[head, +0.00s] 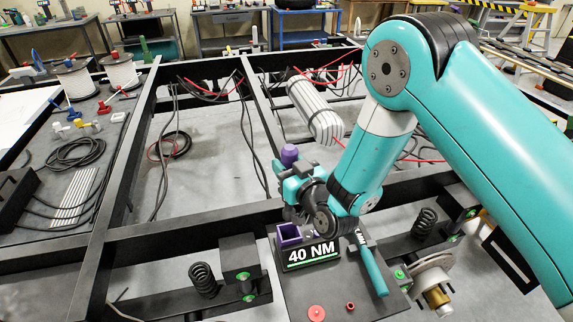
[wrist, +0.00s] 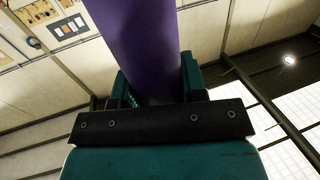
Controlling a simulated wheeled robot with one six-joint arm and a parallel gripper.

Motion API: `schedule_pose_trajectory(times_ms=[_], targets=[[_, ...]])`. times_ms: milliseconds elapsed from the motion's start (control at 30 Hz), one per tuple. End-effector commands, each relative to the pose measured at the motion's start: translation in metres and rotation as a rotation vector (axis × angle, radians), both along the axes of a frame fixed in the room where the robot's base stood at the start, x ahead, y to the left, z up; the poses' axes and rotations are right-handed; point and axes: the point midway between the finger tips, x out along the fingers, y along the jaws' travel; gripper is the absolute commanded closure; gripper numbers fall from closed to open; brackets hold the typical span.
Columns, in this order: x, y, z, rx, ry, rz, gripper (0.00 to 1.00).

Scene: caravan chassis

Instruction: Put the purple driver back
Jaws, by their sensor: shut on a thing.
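My gripper (head: 293,180) is shut on the purple driver (wrist: 140,45). In the head view a purple end of the driver (head: 289,154) sticks up above the jaws; the rest is hidden by the gripper. In the wrist view the purple body stands between the teal jaws (wrist: 160,85). Below the gripper, a purple-lined open holder (head: 288,234) sits behind a black plate marked 40 NM (head: 312,254). The gripper is above the holder, and the gap between them is hard to judge.
A red disc (head: 316,313) and small red ring (head: 350,306) lie on the dark board in front. Black chassis beams (head: 190,219) surround this spot. A coil spring (head: 203,278) stands left.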

Motion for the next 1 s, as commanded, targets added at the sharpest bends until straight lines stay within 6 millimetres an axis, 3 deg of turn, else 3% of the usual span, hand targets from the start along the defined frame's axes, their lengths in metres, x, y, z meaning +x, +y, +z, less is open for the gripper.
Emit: schedule_pose_trajectory(times_ms=[267,1000], targets=[[-0.001,-0.001,-0.014,0.001,-0.004,0.0,1.0],[-0.002,-0.001,-0.087,0.002,-0.003,0.0,1.0]])
